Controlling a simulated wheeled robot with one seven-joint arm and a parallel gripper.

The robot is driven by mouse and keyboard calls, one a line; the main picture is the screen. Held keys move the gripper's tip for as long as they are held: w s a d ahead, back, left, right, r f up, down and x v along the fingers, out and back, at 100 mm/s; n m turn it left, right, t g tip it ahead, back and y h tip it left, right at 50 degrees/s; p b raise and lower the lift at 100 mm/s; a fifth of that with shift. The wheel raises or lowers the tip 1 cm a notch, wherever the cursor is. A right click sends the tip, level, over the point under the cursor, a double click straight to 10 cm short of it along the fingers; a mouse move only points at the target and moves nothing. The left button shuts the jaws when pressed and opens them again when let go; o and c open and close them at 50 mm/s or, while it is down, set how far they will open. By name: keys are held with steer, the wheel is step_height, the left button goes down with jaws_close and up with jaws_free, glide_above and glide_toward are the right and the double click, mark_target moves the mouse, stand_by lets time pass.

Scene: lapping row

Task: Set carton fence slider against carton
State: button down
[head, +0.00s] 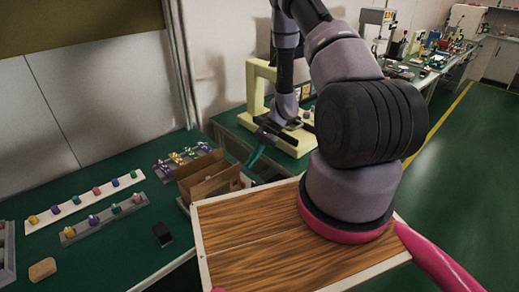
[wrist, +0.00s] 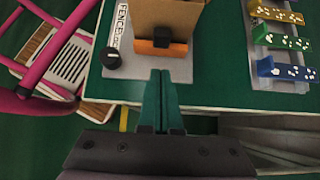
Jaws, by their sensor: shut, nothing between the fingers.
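The open brown carton (wrist: 168,14) stands at the top of the wrist view; it also shows on the left bench in the head view (head: 205,172). The fence slider, an orange bar (wrist: 146,47) with a black block (wrist: 162,36) on it, lies along the carton's near side. I cannot tell whether the bar touches the carton. A label reading FENCE (wrist: 121,28) is on the grey plate to the left. My gripper (wrist: 160,76) is shut and empty, its teal fingers just short of the slider. In the head view my gripper (head: 255,157) is beside the carton's right end.
A round black knob (wrist: 111,58) sits left of the slider. Colourful pieces stand on a grey rack (wrist: 262,62) at the right. The bench's front edge runs below the slider. A cream press (head: 262,97) stands behind my gripper in the head view.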

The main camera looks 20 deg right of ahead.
steer(key=shift+s+a+r, duration=0.1)
steer(key=shift+s+a, duration=0.2)
steer(key=shift+a, duration=0.5)
steer(key=shift+s+a, duration=0.3)
steer(key=shift+a, duration=0.45)
steer(key=shift+s+a, duration=0.25)
steer(key=shift+a, duration=0.35)
